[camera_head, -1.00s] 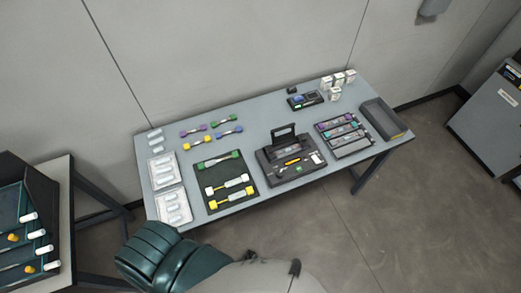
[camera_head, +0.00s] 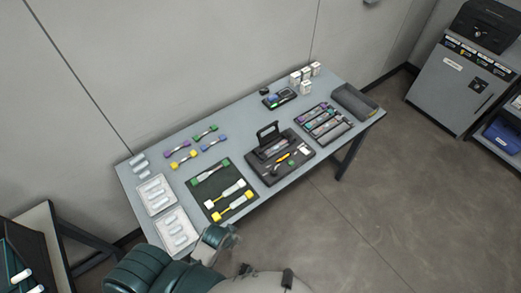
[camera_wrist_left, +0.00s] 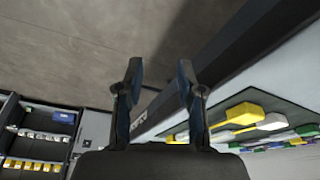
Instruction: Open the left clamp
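The fusion splicer (camera_head: 280,157) is a dark box near the middle of the table, with its lid (camera_head: 268,132) standing up. Yellow, white and green details show on its top; the left clamp is too small to make out. In the head view my left arm is at the bottom, below the table's front edge, apart from the splicer. My left gripper (camera_wrist_left: 160,68) shows in the wrist view with its two dark fingers spread and nothing between them. My right gripper is in neither view.
A dark mat (camera_head: 207,203) with several yellow, white and green-ended pieces lies left of the splicer. White trays (camera_head: 156,195) are further left. A tray of coloured cartridges (camera_head: 323,123) and a grey bin (camera_head: 355,101) are right. Small white boxes (camera_head: 305,75) stand behind.

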